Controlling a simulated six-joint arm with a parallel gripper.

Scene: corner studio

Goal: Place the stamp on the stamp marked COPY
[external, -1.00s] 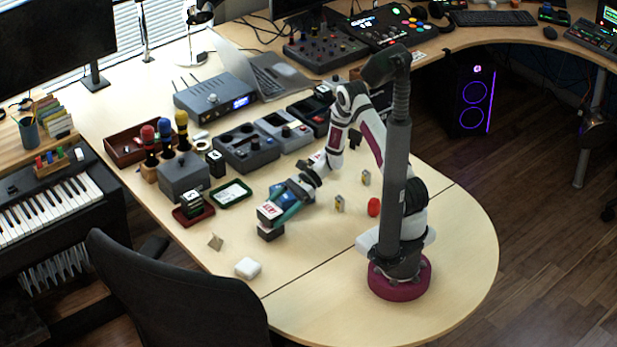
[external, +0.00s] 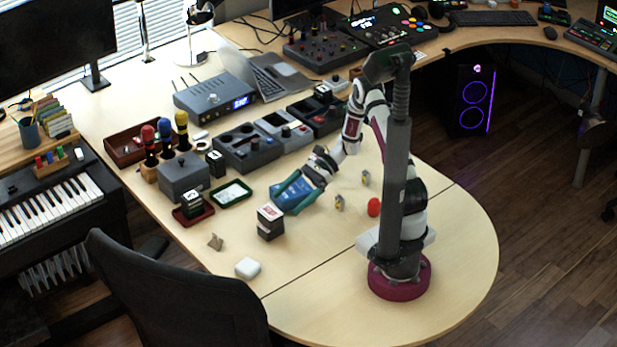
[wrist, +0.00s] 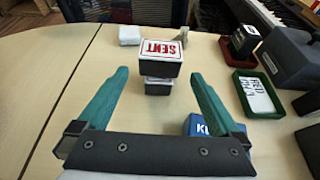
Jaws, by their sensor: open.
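A dark stamp with a white top label reading SENT in red (wrist: 160,58) sits on top of another dark stamp (wrist: 157,87). The lower stamp's label is hidden, so I cannot read it. In the external view the two form a small upright stack (external: 270,222) on the desk. My gripper (wrist: 152,90) has its teal fingers wide apart and empty. In the external view my gripper (external: 283,199) is just behind and right of the stack, apart from it. A blue box-like thing with white letters (wrist: 208,125), partly hidden, lies by the right finger.
A red tray (external: 194,217) with a dark stamp and a green tray (external: 232,193) with a card lie left of my gripper. A grey box (external: 183,178) stands behind. A white case (external: 248,267) is in front. A red ball-like thing (external: 374,206) is at right.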

